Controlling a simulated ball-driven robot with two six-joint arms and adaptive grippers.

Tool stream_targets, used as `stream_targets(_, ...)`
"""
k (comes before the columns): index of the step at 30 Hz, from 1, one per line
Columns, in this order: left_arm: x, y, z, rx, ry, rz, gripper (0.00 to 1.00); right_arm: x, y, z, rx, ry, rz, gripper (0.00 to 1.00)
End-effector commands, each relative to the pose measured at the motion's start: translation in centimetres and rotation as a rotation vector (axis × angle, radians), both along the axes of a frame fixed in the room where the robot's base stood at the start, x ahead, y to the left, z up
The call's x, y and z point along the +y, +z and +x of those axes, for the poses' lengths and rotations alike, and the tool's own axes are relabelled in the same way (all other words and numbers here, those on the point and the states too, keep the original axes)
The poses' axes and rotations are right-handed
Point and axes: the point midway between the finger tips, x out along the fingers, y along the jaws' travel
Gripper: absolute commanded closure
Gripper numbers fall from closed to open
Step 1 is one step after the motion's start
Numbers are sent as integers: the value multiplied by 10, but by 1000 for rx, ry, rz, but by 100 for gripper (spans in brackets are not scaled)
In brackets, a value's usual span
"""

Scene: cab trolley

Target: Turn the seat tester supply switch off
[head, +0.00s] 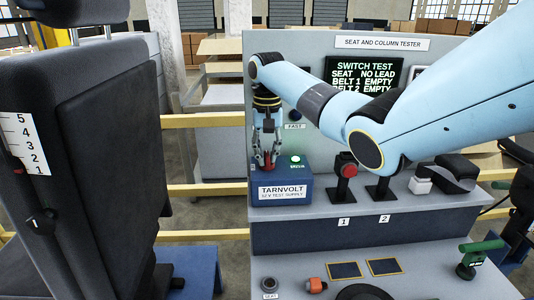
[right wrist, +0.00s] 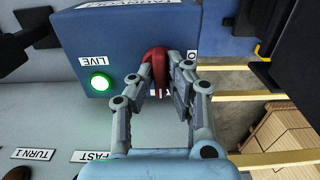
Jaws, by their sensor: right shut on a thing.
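The blue supply box (head: 298,183), labelled TARNVOLT, stands on the grey bench of the tester. My left gripper is not in view.
The tester screen (head: 364,77) reads SWITCH TEST, SEAT NO LEAD, BELT 1 EMPTY, BELT 2 EMPTY. A buckle stand with a red button (head: 348,171) is right of the box. A dark seat (head: 110,160) fills the left. Yellow rails (head: 205,190) run behind it.

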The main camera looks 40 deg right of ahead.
Motion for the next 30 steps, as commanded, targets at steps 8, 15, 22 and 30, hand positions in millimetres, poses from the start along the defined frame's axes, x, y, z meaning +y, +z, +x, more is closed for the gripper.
stream_targets(8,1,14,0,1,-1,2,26,0,3,0,1,107,1,100)
stream_targets(15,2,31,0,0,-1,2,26,0,3,0,1,305,-1,100)
stream_targets(22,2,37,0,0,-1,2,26,-1,2,1,-1,524,-2,100)
stream_targets(30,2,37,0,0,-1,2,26,-1,1,1,-2,781,-2,100)
